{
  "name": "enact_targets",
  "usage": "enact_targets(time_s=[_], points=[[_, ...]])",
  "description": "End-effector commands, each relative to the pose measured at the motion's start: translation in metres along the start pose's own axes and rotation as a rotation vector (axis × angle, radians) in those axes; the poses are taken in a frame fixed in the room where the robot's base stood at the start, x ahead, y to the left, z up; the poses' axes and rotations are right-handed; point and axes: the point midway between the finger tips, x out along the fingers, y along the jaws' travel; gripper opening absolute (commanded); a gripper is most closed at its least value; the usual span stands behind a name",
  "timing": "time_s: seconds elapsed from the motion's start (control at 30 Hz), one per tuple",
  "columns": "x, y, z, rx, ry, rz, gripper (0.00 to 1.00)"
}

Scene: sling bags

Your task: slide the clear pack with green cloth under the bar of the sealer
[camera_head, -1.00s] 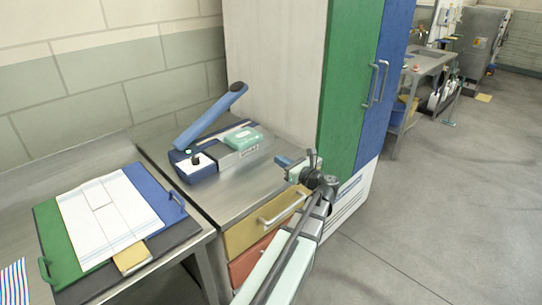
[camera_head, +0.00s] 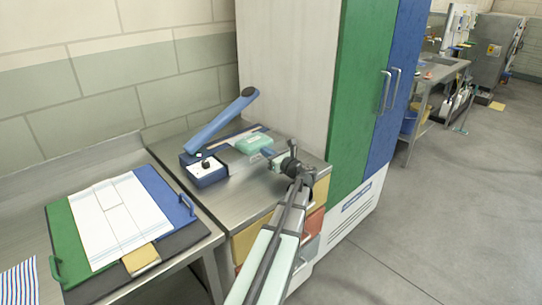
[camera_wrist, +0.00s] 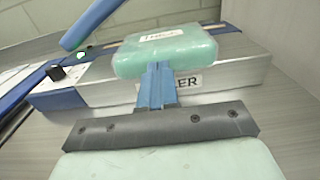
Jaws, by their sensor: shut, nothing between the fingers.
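The clear pack with green cloth (camera_head: 254,144) lies on top of the sealer's silver bed. It also shows in the wrist view (camera_wrist: 178,48), with a white label on top. The sealer (camera_head: 206,172) is a blue and silver machine on the metal counter. Its blue bar (camera_head: 222,119) is raised and slants up to the right. My gripper (camera_head: 267,153) is at the right front side of the pack. In the wrist view my gripper's blue fingers (camera_wrist: 156,75) are together and empty, their tips at the pack's near edge. I cannot tell whether they touch it.
A board with green and blue sides (camera_head: 66,235) and a white folded sheet (camera_head: 118,215) lies on the left table. A green and blue cabinet (camera_head: 357,100) stands right behind the counter. Coloured drawers (camera_head: 318,192) are below my arm. Bare counter lies in front of the sealer.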

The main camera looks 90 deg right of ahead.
Motion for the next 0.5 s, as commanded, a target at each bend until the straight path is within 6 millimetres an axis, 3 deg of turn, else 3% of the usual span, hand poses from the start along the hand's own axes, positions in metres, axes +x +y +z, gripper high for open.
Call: enact_targets(time_s=[0.37,0.5], points=[[0.001,0.0,0.0,0.0,0.0,0.0,0.0],[0.012,-0.001,0.0,0.0,0.0,0.002,0.0]])
